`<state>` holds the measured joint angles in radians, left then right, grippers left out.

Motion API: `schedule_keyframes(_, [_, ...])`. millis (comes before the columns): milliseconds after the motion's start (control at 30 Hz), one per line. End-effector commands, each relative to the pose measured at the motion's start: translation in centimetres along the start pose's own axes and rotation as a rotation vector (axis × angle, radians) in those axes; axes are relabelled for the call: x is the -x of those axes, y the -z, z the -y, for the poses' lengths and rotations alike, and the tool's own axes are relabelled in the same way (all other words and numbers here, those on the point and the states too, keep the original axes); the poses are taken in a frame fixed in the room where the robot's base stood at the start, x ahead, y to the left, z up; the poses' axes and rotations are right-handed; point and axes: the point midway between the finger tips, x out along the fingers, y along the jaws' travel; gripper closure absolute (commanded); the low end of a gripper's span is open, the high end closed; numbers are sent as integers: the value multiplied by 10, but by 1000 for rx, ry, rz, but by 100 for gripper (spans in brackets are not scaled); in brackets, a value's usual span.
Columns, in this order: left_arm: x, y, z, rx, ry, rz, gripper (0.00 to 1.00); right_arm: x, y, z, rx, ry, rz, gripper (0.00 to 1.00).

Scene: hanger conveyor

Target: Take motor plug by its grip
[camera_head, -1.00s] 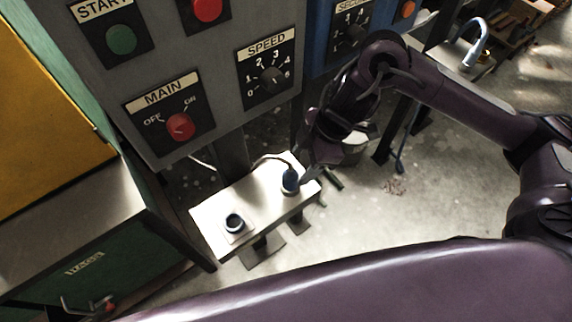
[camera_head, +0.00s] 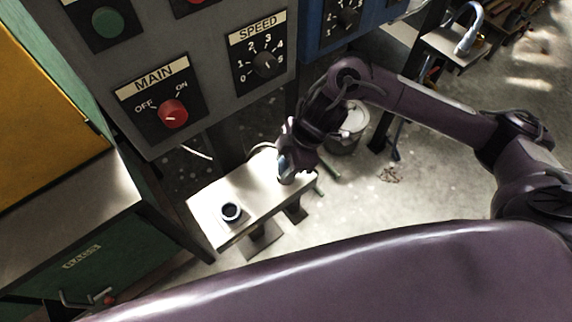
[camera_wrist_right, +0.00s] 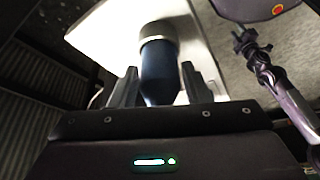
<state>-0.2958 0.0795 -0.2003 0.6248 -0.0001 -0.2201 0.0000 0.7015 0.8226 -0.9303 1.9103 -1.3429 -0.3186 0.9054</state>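The motor plug (camera_head: 283,166) has a dark blue grip and stands on the white bench plate; my right gripper partly hides it in the head view. In the right wrist view the plug's blue grip (camera_wrist_right: 160,72) lies between the two fingers of my right gripper (camera_wrist_right: 158,82), below a pale metal collar. The fingers are open, one on each side of the grip, with a narrow gap showing beside it. In the head view my right gripper (camera_head: 291,163) is at the plug from above and the right. My left gripper is not in view.
A round, dark-rimmed socket (camera_head: 231,211) sits on the left part of the white bench (camera_head: 252,197). The control panel with the red MAIN knob (camera_head: 173,113) rises behind. A grey bucket (camera_head: 350,128) stands on the floor behind my right arm.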

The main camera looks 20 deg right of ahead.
Motion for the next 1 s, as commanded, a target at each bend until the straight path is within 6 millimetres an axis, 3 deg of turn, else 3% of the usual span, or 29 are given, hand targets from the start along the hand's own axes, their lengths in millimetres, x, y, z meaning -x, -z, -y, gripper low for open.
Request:
schedule_keyframes(33, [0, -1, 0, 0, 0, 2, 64, 0, 0, 0, 0, 0, 0, 64])
schedule_keyframes(200, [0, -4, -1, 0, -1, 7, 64, 0, 0, 0, 0, 0, 0, 86])
schedule_keyframes(567, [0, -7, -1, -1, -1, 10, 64, 5, 2, -1, 0, -1, -1, 86])
schedule_keyframes(833, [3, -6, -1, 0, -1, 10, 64, 36, 15, -1, 3, -4, -2, 86])
schedule_keyframes(1000, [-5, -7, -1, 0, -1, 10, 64, 46, -25, 0, -6, -2, 6, 86])
